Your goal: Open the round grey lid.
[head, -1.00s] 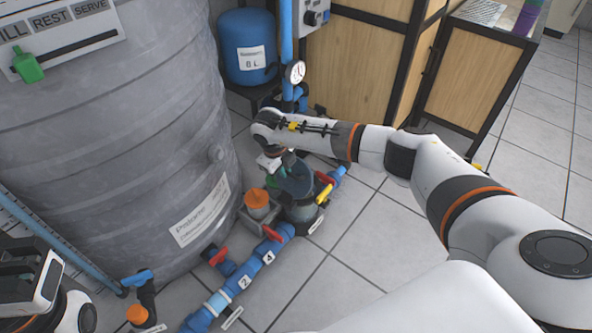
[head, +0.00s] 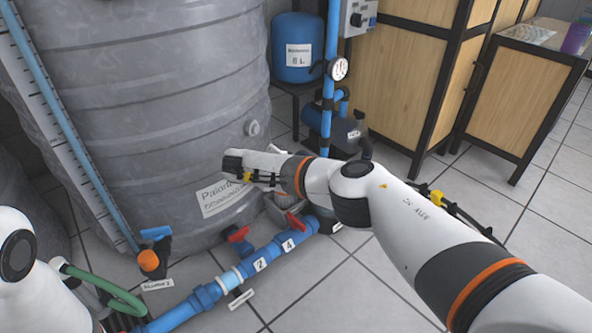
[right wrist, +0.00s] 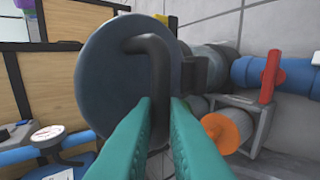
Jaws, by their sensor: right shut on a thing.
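In the right wrist view the round grey lid (right wrist: 112,85) faces the camera and fills the middle left. A dark bent handle (right wrist: 158,60) stands across it. The teal fingers of my right gripper (right wrist: 160,108) are shut on this handle. A grey cylindrical housing (right wrist: 215,60) lies behind the lid to the right; how far the lid's rim stands from it, I cannot tell. In the head view my right forearm and wrist cover the lid and the gripper. Only part of my left arm shows at the lower left; its gripper is out of frame.
The big grey tank (head: 150,90) stands left of my right wrist. The blue pipe (head: 275,255) with red valve handles runs below it. An orange cap (right wrist: 228,130) is close to the right finger. A gauge (head: 338,68) stands behind. Floor at the right is clear.

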